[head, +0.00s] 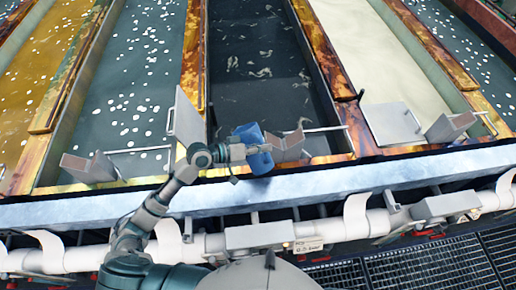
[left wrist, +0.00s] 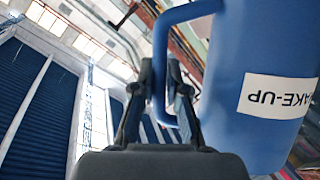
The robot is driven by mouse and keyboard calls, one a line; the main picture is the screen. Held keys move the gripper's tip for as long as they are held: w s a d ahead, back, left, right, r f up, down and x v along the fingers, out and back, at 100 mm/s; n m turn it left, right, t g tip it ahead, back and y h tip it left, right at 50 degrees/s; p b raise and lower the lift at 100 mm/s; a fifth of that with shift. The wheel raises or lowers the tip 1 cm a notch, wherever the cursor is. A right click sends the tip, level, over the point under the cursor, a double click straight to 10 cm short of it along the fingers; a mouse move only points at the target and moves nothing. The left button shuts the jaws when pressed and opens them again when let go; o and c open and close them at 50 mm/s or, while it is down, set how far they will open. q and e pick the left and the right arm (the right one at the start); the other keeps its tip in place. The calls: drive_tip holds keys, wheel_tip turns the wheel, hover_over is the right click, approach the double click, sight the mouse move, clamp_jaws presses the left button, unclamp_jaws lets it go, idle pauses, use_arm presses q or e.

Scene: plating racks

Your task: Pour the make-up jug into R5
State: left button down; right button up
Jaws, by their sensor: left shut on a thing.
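The blue make-up jug (head: 254,148) is over the front end of the dark middle tank (head: 262,60). Its label reads "AKE-UP" upside down in the left wrist view, where the jug body (left wrist: 255,85) fills the right side. My left gripper (head: 238,153) is shut on the jug's handle (left wrist: 160,50); its fingers (left wrist: 162,85) sit on either side of the handle. I cannot tell how far the jug tilts, and no pouring stream shows. No readable R5 mark shows, so I cannot tell which tank is R5. My right gripper is out of view.
Neighbouring tanks hold grey-green liquid with white flecks (head: 135,75), pale cream liquid (head: 362,60) and amber liquid (head: 45,65). Grey plates and brackets (head: 395,124) stand at the front ends. A metal ledge (head: 330,182) and white pipe (head: 355,225) run along the front.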

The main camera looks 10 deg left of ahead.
sight(253, 144)
use_arm(q)
drive_tip(key=shift+r, duration=0.1)
drive_tip(key=shift+w+a, duration=0.1)
drive_tip(key=shift+a, duration=0.5)
drive_tip(key=shift+a+n+b, duration=0.3)
drive_tip(key=shift+a, duration=0.1)
drive_tip(key=shift+w+a+h+b, duration=0.2)
drive_tip(key=shift+a+h+b, duration=0.15)
drive_tip(key=shift+a, duration=0.4)
drive_tip(key=shift+r+n, duration=0.1)
drive_tip(key=shift+n, duration=0.3)
drive_tip(key=shift+d+r, duration=0.1)
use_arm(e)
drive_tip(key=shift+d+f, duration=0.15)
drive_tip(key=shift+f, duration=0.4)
use_arm(q)
drive_tip(key=shift+w, duration=0.1)
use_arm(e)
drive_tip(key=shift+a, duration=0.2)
